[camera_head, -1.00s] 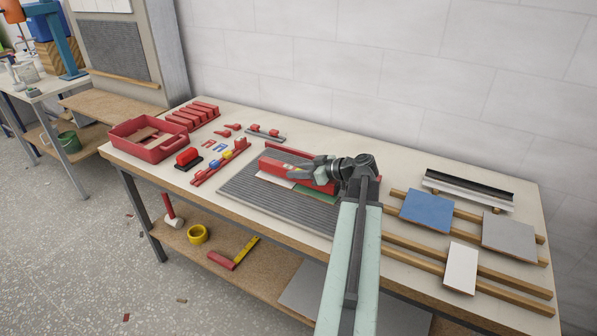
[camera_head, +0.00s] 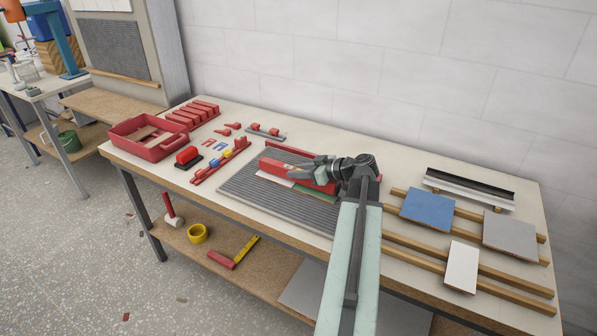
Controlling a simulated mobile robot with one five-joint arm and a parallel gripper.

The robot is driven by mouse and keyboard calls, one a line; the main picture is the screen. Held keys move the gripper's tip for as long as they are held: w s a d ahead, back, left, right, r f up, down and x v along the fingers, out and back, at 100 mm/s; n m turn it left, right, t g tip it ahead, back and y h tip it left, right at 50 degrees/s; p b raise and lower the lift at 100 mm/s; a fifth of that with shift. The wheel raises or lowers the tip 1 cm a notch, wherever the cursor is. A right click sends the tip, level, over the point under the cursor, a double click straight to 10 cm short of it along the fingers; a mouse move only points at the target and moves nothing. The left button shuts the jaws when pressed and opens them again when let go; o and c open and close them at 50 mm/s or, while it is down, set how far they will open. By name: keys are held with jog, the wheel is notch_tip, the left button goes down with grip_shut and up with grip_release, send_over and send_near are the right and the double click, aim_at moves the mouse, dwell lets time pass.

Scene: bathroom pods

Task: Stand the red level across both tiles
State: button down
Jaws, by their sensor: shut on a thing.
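The red level (camera_head: 280,169) lies lengthwise over the two tiles on the grey ribbed board (camera_head: 241,186). A white tile (camera_head: 274,180) shows under its left part and a green tile (camera_head: 315,194) under its right part. My gripper (camera_head: 318,171) is shut on the middle of the level from above. My gripper and wrist hide part of the level and its right end. I cannot tell whether the level touches both tiles.
A red strip (camera_head: 287,153) runs behind the level. To the left are a red tray (camera_head: 150,137), a red rack (camera_head: 225,163) with small pieces, and a red-handled float (camera_head: 187,157). To the right, blue (camera_head: 427,208), grey (camera_head: 509,237) and white (camera_head: 461,267) tiles rest on wooden rails.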

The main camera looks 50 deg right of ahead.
jog(key=shift+f, duration=0.15)
dwell(0.3)
jog(key=c, duration=0.7)
grip_release()
notch_tip(320, 180, up, 6)
jog(key=p, duration=0.5)
jog(key=shift+p, duration=0.4)
